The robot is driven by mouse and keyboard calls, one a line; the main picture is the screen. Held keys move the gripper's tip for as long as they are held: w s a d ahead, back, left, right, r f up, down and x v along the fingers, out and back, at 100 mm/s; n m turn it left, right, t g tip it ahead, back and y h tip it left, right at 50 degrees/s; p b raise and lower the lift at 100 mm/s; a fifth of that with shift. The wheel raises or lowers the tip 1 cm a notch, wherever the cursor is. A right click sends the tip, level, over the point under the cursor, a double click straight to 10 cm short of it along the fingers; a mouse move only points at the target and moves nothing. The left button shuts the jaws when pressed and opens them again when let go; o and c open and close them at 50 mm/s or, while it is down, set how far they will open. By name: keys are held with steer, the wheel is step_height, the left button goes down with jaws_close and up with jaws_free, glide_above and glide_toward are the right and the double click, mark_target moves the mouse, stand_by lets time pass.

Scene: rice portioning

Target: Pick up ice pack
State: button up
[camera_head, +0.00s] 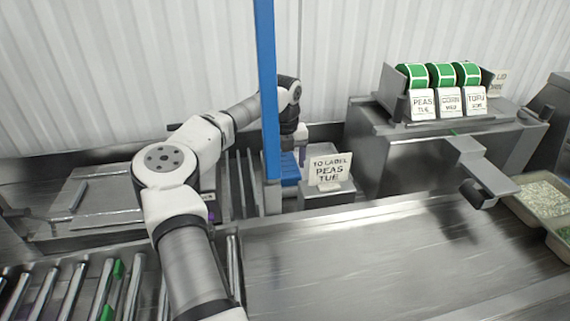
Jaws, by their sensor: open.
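My gripper (296,150) hangs at the end of my arm, pointing down just behind and to the right of a blue upright post. It is open, and its fingers are small and partly hidden by the post. Beneath it is a blue item (290,170), low down behind the post and left of a "TO LABEL PEAS TUE" card. This may be the ice pack, but too little of it shows to be sure. I cannot tell whether the gripper touches it.
The blue post (267,95) stands in front of my wrist. The card (329,170) sits on a small metal block. A label dispenser with green rolls (440,75) stands back right. Rollers (80,290) lie front left. The steel worktop (390,255) is clear.

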steer(key=shift+f, duration=0.7)
steer(key=c, duration=0.9)
steer(key=shift+c, duration=0.3)
steer(key=shift+r, duration=0.15)
